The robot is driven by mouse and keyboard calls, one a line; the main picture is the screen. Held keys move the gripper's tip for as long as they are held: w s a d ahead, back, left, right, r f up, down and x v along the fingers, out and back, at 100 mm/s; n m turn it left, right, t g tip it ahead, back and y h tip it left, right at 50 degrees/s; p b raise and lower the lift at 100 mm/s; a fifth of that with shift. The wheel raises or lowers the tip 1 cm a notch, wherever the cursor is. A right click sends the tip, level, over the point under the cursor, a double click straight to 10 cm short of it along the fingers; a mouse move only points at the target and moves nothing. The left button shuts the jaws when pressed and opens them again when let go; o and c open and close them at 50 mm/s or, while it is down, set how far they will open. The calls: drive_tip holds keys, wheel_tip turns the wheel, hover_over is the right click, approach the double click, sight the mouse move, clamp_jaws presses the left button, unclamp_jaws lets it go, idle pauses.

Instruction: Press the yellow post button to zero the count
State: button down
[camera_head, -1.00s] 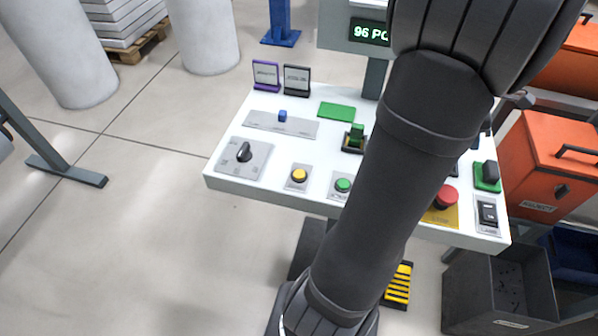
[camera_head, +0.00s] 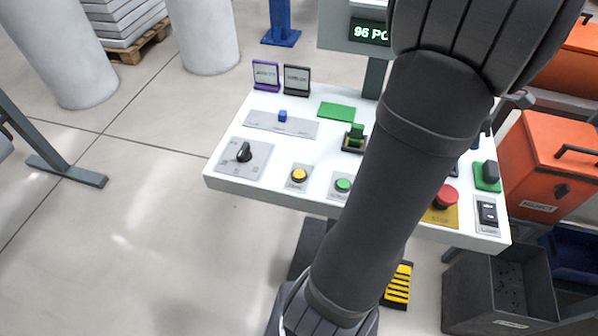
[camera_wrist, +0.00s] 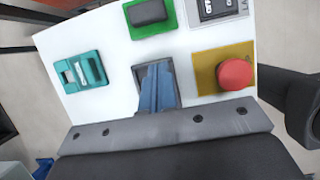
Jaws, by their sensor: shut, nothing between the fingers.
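A round yellow button (camera_head: 299,175) on a small grey plate sits near the front edge of the white panel, left of the green button (camera_head: 343,185). The count display (camera_head: 370,32) on its post reads 96 PC, and my arm covers the rest. No yellow button shows on the visible part of the post. My gripper (camera_wrist: 158,72) shows in the wrist view as two blue fingers closed together with nothing between them, over a grey plate on the panel. Whether it touches the plate cannot be told. In the head view my arm hides the gripper.
A red mushroom button (camera_wrist: 235,74) on a yellow plate is right of my gripper in the wrist view; a teal device (camera_wrist: 82,72) is left. The panel also bears a black selector knob (camera_head: 244,152) and a green lever (camera_head: 356,134). An orange bin (camera_head: 550,165) stands at right.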

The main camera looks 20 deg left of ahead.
drive_tip(key=shift+a, duration=0.1)
drive_tip(key=r+n+t+y, duration=0.2)
drive_tip(key=n+t, duration=0.7)
drive_tip(key=n, duration=1.4)
hover_over(297, 177)
drive_tip(key=shift+f, duration=0.25)
drive_tip(key=shift+f, duration=4.4)
drive_tip(key=shift+f, duration=0.15)
drive_tip(key=shift+f, duration=0.3)
